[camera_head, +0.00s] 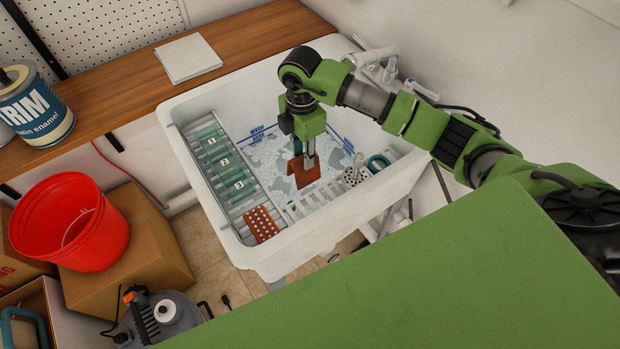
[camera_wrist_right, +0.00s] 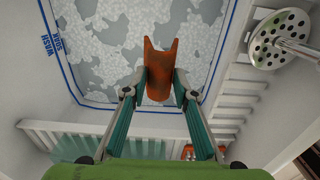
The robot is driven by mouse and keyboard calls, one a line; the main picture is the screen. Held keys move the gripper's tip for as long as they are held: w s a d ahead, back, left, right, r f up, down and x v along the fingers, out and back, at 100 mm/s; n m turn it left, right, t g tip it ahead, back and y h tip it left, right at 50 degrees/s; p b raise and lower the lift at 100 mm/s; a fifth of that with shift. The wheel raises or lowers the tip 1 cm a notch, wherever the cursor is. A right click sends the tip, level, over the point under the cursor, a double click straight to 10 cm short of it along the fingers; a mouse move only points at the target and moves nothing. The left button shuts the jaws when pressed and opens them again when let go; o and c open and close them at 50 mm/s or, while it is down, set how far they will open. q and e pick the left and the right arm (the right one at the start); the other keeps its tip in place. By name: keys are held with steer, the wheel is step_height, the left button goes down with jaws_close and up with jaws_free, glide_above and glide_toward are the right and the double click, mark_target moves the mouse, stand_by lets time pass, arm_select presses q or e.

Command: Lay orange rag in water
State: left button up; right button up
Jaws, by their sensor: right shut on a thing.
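The orange rag (camera_head: 297,174) hangs as a small folded piece from my right gripper (camera_head: 309,158). In the right wrist view the orange rag (camera_wrist_right: 158,62) is pinched between the two fingertips (camera_wrist_right: 160,93), curved like a trough. The rag is over the foamy grey-white water (camera_head: 262,158) in the white sink (camera_head: 230,93); I cannot tell whether its lower edge touches the surface. The water (camera_wrist_right: 105,40) also shows in the right wrist view, bounded by a blue line marked WASH and SOAK. My left gripper is not in view.
Green numbered slots (camera_head: 223,160) line the sink's left side. An orange dotted item (camera_head: 262,225) lies at its front left. A perforated round strainer (camera_wrist_right: 280,38) and a white rack (camera_head: 318,203) are near the right side. A red bucket (camera_head: 70,222) stands left on a box.

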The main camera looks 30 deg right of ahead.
mark_target(316, 178)
step_height(316, 178, down, 13)
steer(key=shift+s+r+p, duration=0.1)
steer(key=shift+r+p, duration=0.05)
steer(key=shift+p, duration=0.8)
steer(key=shift+d, duration=0.1)
steer(key=d, duration=0.1)
steer(key=d+p, duration=0.2)
steer(key=d, duration=0.1)
steer(key=shift+w, duration=0.3)
steer(key=shift+a+f, duration=0.1)
steer(key=shift+f, duration=0.65)
steer(key=shift+f, duration=0.15)
steer(key=o, duration=1)
